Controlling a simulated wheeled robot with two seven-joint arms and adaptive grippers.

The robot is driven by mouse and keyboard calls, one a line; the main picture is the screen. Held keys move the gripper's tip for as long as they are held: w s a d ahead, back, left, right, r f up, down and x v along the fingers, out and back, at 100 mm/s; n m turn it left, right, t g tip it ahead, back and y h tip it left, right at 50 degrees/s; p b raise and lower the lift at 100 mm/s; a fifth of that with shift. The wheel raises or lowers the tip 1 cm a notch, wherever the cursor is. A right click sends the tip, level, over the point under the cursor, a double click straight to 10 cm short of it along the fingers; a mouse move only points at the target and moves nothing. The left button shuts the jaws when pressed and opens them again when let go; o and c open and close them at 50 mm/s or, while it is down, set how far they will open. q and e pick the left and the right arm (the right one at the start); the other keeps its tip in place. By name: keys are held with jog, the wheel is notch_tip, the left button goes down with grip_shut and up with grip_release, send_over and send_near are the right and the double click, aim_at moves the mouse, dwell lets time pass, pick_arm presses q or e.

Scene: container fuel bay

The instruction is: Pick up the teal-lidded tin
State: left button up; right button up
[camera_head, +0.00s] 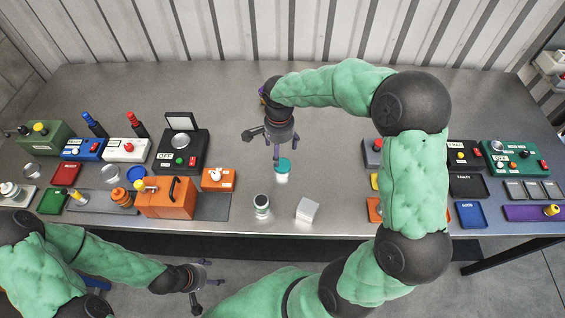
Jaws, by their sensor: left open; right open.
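The teal-lidded tin (282,175) stands upright in the middle of the metal table, with a teal lid and a pale body. My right gripper (284,153) points down just behind and above the tin, open and empty. Whether a finger touches the lid cannot be told from this view. My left gripper (208,294) is open and empty, low in front of the table's front edge at the lower left.
A dark-lidded jar (262,206) and a white block (307,210) stand in front of the tin. An orange toolbox (166,198) and several control boxes crowd the left. More boxes and trays, including a blue tray (470,214), lie right. The table's back middle is clear.

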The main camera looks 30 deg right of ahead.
send_over(282, 165)
jog(key=f, duration=0.3)
jog(key=a+f, duration=0.1)
jog(key=shift+s+f+b, duration=0.2)
jog(key=shift+s+b, duration=0.05)
jog(key=shift+b, duration=0.05)
jog(key=shift+w+d+f+b, duration=0.1)
jog(key=shift+d+f+b, duration=0.1)
jog(key=shift+f, duration=0.75)
jog(key=shift+d+f+b, duration=0.1)
jog(key=shift+d+f, duration=0.05)
jog(key=shift+f, duration=0.85)
jog(key=shift+w+d+f+b, duration=0.1)
jog(key=shift+d+f+b, duration=0.1)
jog(key=shift+f, duration=0.75)
jog(key=c, duration=1.3)
